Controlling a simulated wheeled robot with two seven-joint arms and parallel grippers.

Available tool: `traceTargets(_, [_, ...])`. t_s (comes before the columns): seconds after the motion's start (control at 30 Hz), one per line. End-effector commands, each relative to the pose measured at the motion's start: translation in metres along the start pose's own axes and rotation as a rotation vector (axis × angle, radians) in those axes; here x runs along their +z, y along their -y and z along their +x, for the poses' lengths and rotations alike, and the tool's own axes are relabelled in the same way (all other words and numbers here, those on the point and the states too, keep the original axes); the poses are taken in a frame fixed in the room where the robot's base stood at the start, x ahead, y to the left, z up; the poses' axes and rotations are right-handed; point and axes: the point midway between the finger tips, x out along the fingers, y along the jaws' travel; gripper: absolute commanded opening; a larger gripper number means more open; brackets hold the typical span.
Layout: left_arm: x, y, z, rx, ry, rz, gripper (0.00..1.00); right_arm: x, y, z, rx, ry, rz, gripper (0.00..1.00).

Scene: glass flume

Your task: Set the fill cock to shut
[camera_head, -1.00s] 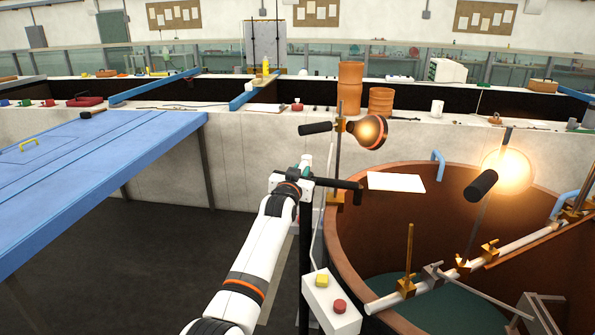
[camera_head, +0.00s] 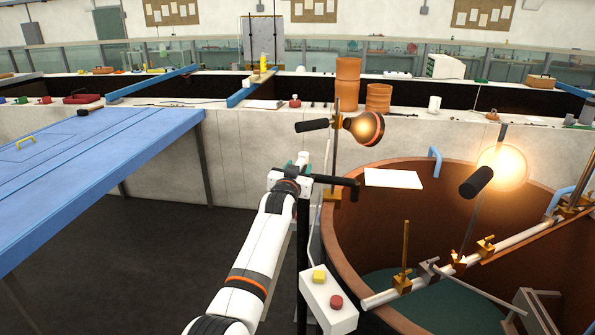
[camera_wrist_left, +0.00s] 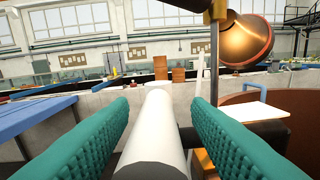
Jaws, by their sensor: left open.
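What looks like the fill cock is a black bar handle (camera_head: 335,182) on top of a dark upright post, beside the brown round tank. My left gripper (camera_head: 301,163) is at the left end of this handle, its tips partly hidden behind my wrist. In the left wrist view, the green ribbed fingers (camera_wrist_left: 160,120) are open, one on each side of a white cylinder (camera_wrist_left: 158,130) with a dark grey near end. The black bar (camera_wrist_left: 255,135) runs out to the right behind the right finger. I cannot tell whether the fingers touch the cylinder. My right gripper is not in view.
The brown tank (camera_head: 345,240) stands at the right, with a lamp (camera_head: 366,128) and a glowing bulb (camera_head: 502,168) above it. A white box with yellow and red buttons (camera_head: 330,300) is below the handle. A blue-topped table (camera_head: 90,160) is at the left.

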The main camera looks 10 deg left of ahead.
Motion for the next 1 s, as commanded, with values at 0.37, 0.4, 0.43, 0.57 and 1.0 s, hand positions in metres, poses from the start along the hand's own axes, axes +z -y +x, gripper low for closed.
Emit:
traceTargets(0.37, [-0.002,0.000,-0.025,0.001,0.001,0.001,0.44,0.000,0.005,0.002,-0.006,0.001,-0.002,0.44])
traceTargets(0.4, [-0.001,0.000,-0.031,0.001,0.002,0.001,0.44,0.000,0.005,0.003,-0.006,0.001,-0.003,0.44])
traceTargets(0.43, [-0.002,0.000,-0.035,0.001,0.001,0.000,0.44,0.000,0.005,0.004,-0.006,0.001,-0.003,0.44])
traceTargets(0.57, [-0.002,0.000,-0.053,0.001,0.001,0.000,0.44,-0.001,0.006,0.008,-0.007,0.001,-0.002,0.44])
traceTargets(1.0, [-0.002,0.001,-0.112,-0.001,0.000,0.001,0.44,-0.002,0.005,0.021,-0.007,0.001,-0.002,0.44])
